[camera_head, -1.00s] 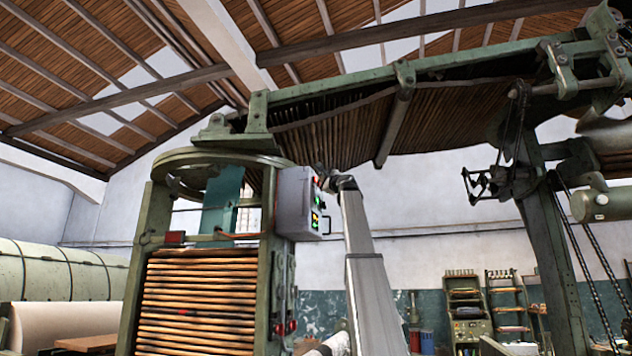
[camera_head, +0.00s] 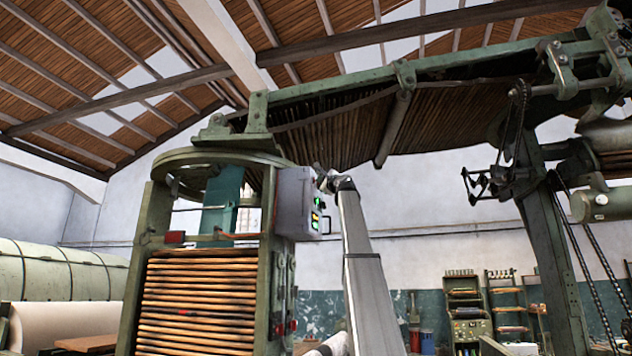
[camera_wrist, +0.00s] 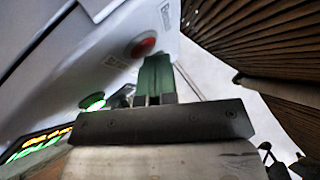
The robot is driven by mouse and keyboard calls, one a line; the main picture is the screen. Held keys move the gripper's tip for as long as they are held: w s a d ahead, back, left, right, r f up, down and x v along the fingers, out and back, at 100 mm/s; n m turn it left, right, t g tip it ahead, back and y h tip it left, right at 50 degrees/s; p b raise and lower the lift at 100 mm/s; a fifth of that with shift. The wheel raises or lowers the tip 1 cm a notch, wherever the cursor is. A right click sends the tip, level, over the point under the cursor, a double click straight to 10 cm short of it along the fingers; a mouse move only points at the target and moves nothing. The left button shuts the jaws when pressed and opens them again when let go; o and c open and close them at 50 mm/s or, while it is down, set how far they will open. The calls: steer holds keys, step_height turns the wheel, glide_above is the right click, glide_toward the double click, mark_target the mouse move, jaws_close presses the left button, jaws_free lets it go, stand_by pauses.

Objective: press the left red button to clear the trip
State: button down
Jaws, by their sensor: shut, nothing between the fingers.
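A grey control box (camera_head: 294,205) is mounted on the right post of the green machine. In the wrist view, its panel carries a round red button (camera_wrist: 144,46), a lit green button (camera_wrist: 93,102) and a lit display (camera_wrist: 38,142). My gripper (camera_wrist: 155,60) is shut and empty, its green fingers pointing at the panel with their tips just below and right of the red button. I cannot tell whether they touch it. In the head view, my gripper (camera_head: 321,172) is at the box's upper right, and the red button is not distinguishable there.
A slatted conveyor (camera_head: 330,130) slopes overhead, close above my gripper. The post (camera_head: 262,290) and a stack of wooden slats (camera_head: 200,300) stand below and left of the box. Another small red fitting (camera_head: 174,237) is on the machine's front. Open air lies right of my arm.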

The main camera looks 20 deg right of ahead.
steer(key=shift+d, duration=0.1)
stand_by(0.3)
steer(key=shift+s+d, duration=0.5)
steer(key=shift+d, duration=0.15)
steer(key=shift+s+d, duration=0.7)
steer(key=shift+d, duration=0.35)
steer(key=shift+s+d, duration=0.7)
steer(key=shift+d, duration=0.3)
steer(key=shift+s, duration=0.1)
